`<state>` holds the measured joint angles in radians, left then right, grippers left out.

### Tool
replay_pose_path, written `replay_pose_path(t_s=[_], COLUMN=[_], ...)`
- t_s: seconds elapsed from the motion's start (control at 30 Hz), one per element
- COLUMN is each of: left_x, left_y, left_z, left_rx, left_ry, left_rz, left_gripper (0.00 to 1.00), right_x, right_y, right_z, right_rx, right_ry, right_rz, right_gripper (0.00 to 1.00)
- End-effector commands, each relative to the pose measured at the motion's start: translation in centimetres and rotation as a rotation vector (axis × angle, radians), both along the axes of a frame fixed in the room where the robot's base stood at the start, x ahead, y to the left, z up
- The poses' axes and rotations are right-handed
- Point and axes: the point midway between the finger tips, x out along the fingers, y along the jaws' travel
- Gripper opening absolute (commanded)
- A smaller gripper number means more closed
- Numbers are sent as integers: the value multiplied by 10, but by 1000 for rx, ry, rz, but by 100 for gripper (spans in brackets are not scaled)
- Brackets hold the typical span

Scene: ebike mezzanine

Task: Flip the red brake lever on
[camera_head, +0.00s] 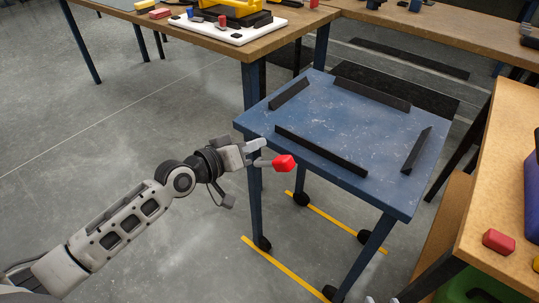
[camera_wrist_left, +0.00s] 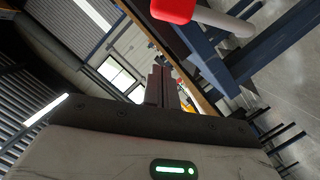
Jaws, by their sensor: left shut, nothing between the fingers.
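The red brake lever's bright red knob (camera_head: 284,162) shows beside the near left side of the blue cart (camera_head: 330,118). In the left wrist view the red knob (camera_wrist_left: 172,8) is at the top edge, with a pale rounded stem running to the right from it. My left gripper (camera_head: 263,162) reaches in from the left, close to the knob. Its fingers (camera_wrist_left: 160,75) are shut and empty, pointing towards the knob. Small pale tips at the bottom edge of the head view look like my right gripper (camera_head: 382,300), mostly cut off.
The cart top carries several dark bars and stands on wheels by yellow floor lines. A wooden bench (camera_head: 225,45) with a white board stands behind. Another wooden table (camera_head: 500,200) at right holds a red block (camera_head: 498,241). Floor at left is clear.

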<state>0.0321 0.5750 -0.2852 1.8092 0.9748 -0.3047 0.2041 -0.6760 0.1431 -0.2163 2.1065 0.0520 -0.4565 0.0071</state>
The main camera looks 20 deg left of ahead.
Motion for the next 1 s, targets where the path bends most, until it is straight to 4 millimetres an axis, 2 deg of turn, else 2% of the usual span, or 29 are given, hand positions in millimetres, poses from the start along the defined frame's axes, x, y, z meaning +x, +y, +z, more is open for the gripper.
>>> replay_pose_path(t_s=[0.1,0.13,0.2,0.4,0.87,1.0], left_x=[22,23,18,14,13,14], left_y=[-12,-15,-21,-31,-34,-41], left_z=[-4,-8,-20,-36,-38,-39], left_rx=[-2,-2,-1,0,1,16], left_ry=[-2,2,6,3,0,-6], left_rz=[1,-1,-1,-1,-1,-11], left_gripper=[0,0,0,0,0,0], right_x=[0,0,0,1,2,2], right_y=[0,0,0,0,1,1], right_z=[-1,-1,-1,0,2,2], right_rx=[0,0,0,1,4,4], right_ry=[0,0,0,-3,-8,-8], right_rz=[0,0,0,1,0,0], right_gripper=[36,36,36,36,36,36])
